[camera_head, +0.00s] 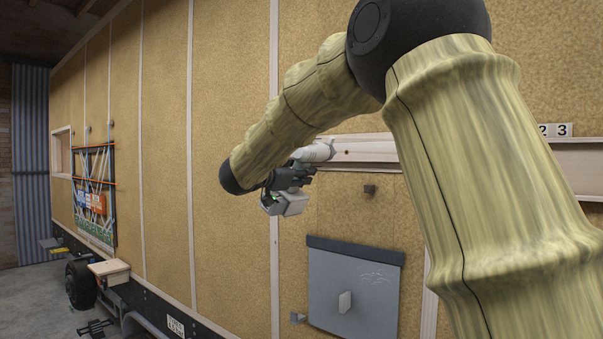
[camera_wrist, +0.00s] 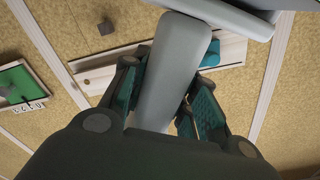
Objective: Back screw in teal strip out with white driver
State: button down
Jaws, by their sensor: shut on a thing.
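My gripper (camera_head: 290,178) is shut on the white driver (camera_head: 314,152), with a finger on each side of its grip. The driver's pale body shows above the gripper and its boxy foot below, close to the trailer wall. In the wrist view, my gripper (camera_wrist: 165,92) holds the long pale grip of the driver (camera_wrist: 172,65). A teal piece (camera_wrist: 211,54), seemingly the teal strip, lies on the pale wooden rail just right of the grip and is partly hidden by it. The driver's tip and any screw in the strip cannot be made out.
The wooden rail (camera_head: 365,149) runs along the cork-coloured wall. A strapped rack (camera_head: 95,195) hangs farther left. A green board (camera_wrist: 20,86) shows in the wrist view.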

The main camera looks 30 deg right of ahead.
jog(key=shift+x, duration=2.8)
jog(key=shift+d+r, duration=0.15)
jog(key=shift+d, duration=0.1)
jog(key=shift+w+d, duration=0.15)
jog(key=shift+d, duration=0.1)
jog(key=shift+a+r, duration=0.15)
jog(key=shift+a, duration=0.15)
jog(key=shift+s+a+f, duration=0.2)
jog(key=shift+s, duration=0.05)
dwell(1.3)
jog(key=shift+r, duration=0.1)
dwell(1.0)
